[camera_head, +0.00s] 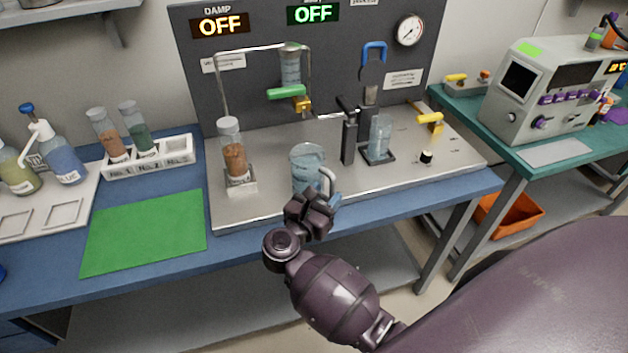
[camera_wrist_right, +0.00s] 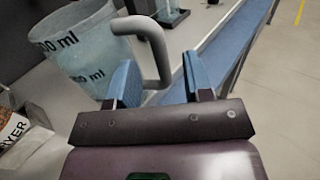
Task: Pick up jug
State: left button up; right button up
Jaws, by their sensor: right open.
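The jug (camera_head: 306,166) is a clear, bluish vessel with a grey handle on its right side. It stands upright on the metal plate near the front edge. My right gripper (camera_head: 322,203) is just in front of it, close to the handle. In the right wrist view the jug (camera_wrist_right: 82,50) shows "ml" markings, and its handle (camera_wrist_right: 154,48) reaches in between the two blue fingers of my open right gripper (camera_wrist_right: 160,82). I cannot tell whether a finger touches the handle. My left gripper is not in view.
A tube of brown grains (camera_head: 234,155) stands left of the jug. A black stand (camera_head: 349,138) and a clear beaker (camera_head: 380,138) are to its right. A valve with a green handle (camera_head: 286,92) hangs behind. The green mat (camera_head: 145,232) is bare.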

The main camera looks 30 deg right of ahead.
aim_at(331, 190)
jog(key=shift+x, duration=1.8)
jog(key=shift+c, duration=0.3)
grip_shut()
